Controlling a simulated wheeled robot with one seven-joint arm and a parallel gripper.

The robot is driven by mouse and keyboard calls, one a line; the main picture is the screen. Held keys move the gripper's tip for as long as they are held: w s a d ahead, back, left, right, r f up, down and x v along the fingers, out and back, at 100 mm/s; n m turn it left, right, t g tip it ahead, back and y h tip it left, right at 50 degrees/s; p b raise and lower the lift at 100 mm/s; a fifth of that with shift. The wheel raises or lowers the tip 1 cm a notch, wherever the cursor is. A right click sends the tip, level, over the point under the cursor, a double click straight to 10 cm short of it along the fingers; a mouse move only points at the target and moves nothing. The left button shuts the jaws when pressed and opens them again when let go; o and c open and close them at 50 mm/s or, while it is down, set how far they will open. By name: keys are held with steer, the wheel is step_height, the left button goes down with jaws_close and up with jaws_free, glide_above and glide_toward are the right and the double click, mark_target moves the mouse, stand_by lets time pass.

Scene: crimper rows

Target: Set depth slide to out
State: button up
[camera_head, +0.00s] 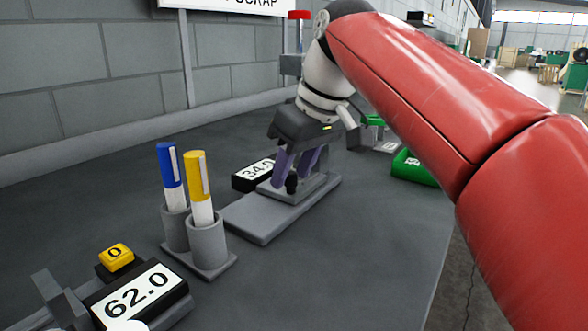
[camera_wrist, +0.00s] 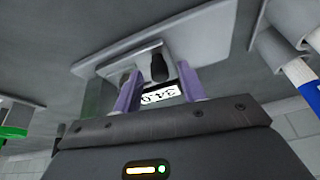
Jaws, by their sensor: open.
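The grey slide fixture (camera_head: 262,219), which looks like the depth slide, stands on the bench with a small black knob (camera_head: 291,184) on its raised block. A black display reading 34.0 (camera_head: 256,172) is beside it. My gripper (camera_head: 297,168) is open with purple fingers, low over the block. In the wrist view, my gripper (camera_wrist: 160,88) has one finger on each side of the black knob (camera_wrist: 158,68), with gaps visible. The display (camera_wrist: 160,94) shows upside down between the fingers. The fingers hide part of the block, and I cannot tell whether they touch it.
A blue marker (camera_head: 171,170) and a yellow marker (camera_head: 197,180) stand in grey cups left of the fixture. A 62.0 display (camera_head: 140,293) and yellow button (camera_head: 116,256) are at the front left. A green tray (camera_head: 412,168) lies right. The front middle of the bench is clear.

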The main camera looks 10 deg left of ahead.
steer(key=shift+c, duration=0.4)
jaws_close()
steer(key=s+a, duration=0.1)
steer(key=s, duration=0.1)
steer(key=s+a, duration=0.1)
steer(key=s, duration=0.2)
steer(key=s+a, duration=0.1)
steer(key=s, duration=0.2)
steer(key=shift+s+a+b, duration=0.1)
steer(key=shift+a+b, duration=0.15)
steer(key=shift+b, duration=0.05)
steer(key=shift+o, duration=0.4)
jaws_free()
steer(key=shift+s, duration=0.1)
